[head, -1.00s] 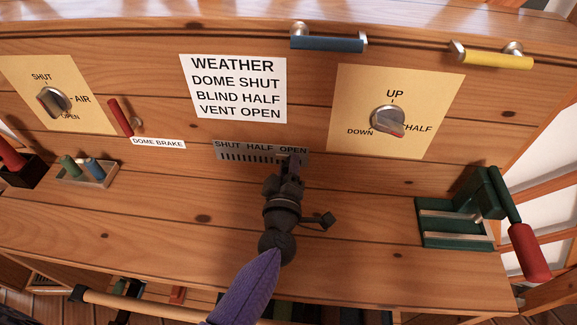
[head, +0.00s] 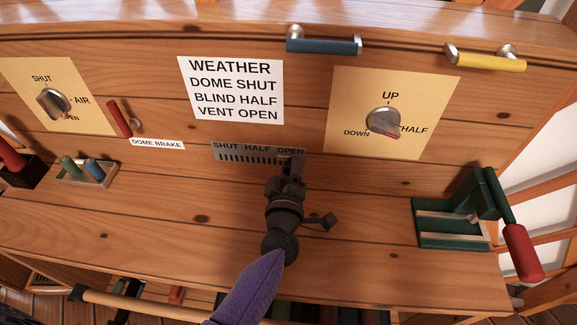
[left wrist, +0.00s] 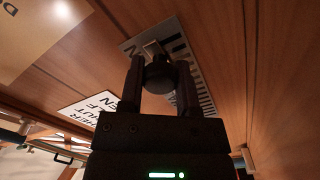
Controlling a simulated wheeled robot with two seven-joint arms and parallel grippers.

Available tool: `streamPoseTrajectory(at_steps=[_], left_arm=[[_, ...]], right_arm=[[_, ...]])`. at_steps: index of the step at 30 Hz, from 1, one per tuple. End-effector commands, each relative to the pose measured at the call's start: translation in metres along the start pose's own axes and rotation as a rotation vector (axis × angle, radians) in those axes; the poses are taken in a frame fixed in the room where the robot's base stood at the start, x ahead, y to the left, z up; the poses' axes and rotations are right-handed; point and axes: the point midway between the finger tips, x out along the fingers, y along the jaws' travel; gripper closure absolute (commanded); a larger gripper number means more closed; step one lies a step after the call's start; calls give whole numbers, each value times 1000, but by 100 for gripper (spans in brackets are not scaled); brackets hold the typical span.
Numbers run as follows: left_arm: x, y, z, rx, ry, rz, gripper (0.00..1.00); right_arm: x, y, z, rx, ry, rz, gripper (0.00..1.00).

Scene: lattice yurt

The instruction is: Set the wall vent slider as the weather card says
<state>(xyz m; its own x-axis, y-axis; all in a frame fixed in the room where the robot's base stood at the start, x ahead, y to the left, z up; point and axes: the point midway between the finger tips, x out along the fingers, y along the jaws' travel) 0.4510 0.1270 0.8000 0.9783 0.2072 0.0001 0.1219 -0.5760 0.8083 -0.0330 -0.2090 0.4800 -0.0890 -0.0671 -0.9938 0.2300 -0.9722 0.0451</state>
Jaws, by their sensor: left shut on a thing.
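The weather card (head: 231,90) on the wall reads DOME SHUT, BLIND HALF, VENT OPEN. Below it is the grey vent slider plate (head: 229,153), marked SHUT, HALF, OPEN from left to right, with dark slots. My left gripper (head: 292,164) is at the plate's right end, under the word OPEN, and hides part of it. In the left wrist view its fingers (left wrist: 158,76) are shut on the dark slider knob (left wrist: 159,72), in front of the plate (left wrist: 203,92). The knob's exact setting is partly hidden by the gripper. My right gripper is not in view.
A dial (head: 383,121) marked UP, HALF, DOWN is to the right; an AIR dial (head: 54,103) and a red DOME BRAKE lever (head: 120,118) are to the left. A green device with a red handle (head: 523,253) stands on the right of the shelf. The middle shelf is mostly clear.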

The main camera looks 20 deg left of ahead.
Motion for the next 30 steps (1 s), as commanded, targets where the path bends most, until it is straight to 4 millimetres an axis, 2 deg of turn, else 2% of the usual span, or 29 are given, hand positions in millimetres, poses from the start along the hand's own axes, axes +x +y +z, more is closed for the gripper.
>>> streamPoseTrajectory(at_steps=[5, 6, 10, 20, 23, 30], left_arm=[[0, 2, 3, -2, -8, 6, 100], [0, 2, 3, -2, -9, 6, 52], [0, 2, 3, -2, -8, 5, 25], [-4, 2, 2, -1, -7, 4, 23], [-19, 3, 1, 0, -8, 4, 23], [-75, 4, 1, -1, -10, 4, 23]], right_arm=[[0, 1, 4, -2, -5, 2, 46], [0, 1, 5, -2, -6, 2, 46], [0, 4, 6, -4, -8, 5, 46], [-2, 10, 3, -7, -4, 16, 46], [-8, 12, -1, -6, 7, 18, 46], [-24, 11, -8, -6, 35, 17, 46]])
